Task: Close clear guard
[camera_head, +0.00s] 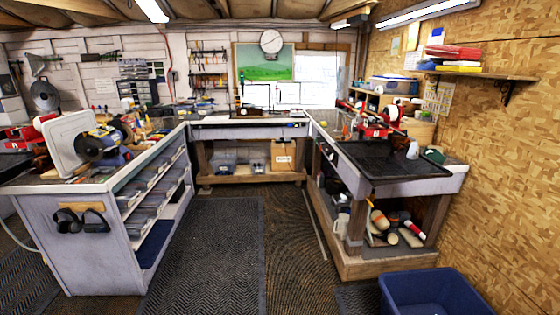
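No clearly see-through guard can be made out for certain. A pale upright panel with rounded corners (68,143) stands on the left bench beside a bench grinder (103,141); I cannot tell if it is the guard. On the far bench, two thin dark-edged frames (257,96) stand upright in front of the window, small in view; they could also be clear panels. Neither of my grippers is in view.
The left bench (88,240) has shelves of bins and hanging ear muffs (82,218). The right bench carries a black tray (392,160) and red vises (377,126). A blue bin (432,292) sits front right. Dark floor mats (205,250) between the benches are clear.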

